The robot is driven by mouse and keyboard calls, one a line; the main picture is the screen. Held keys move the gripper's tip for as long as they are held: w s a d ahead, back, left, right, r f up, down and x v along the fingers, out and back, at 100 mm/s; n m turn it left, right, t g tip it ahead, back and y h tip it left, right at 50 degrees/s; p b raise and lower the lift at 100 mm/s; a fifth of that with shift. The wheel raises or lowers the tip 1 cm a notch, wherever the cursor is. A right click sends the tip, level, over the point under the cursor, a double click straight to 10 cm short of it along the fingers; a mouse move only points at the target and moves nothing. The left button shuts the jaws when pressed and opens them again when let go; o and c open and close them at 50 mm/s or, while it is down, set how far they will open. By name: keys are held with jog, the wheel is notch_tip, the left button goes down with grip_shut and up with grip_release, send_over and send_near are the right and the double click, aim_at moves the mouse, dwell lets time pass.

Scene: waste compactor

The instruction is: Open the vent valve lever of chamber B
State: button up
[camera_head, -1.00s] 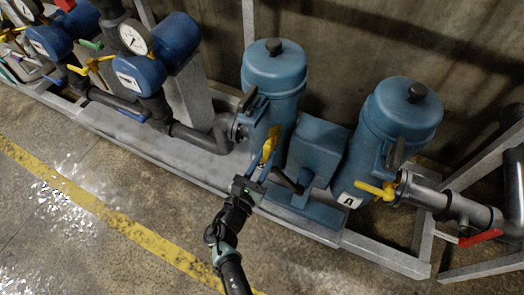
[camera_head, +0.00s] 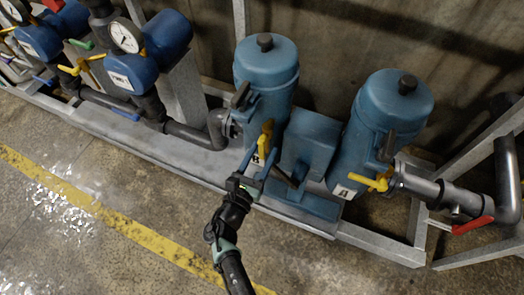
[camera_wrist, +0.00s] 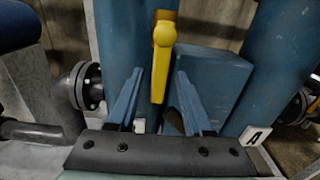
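Chamber B's yellow vent valve lever (camera_head: 265,139) hangs downward on the front of the left blue chamber (camera_head: 270,68). In the wrist view the lever (camera_wrist: 160,60) is upright, its lower end between my two fingers. My gripper (camera_head: 257,164) is open, with one blue finger on each side of the lever. A gap shows on both sides, and I see no clear contact. The label on the left chamber (camera_head: 257,160) is partly hidden behind my gripper. The right chamber (camera_head: 392,110) carries the label A (camera_head: 345,192) and its own yellow lever (camera_head: 371,181), which lies sideways.
A blue box (camera_head: 309,146) stands between the chambers, close to the right of my gripper. A grey flanged pipe (camera_head: 205,139) is at the left. A red-handled valve (camera_head: 472,225) is at the far right. The floor in front is clear.

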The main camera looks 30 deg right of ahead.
jog(key=p+v, duration=0.2)
jog(key=v, duration=1.1)
jog(key=shift+d+r, duration=0.1)
dwell(0.3)
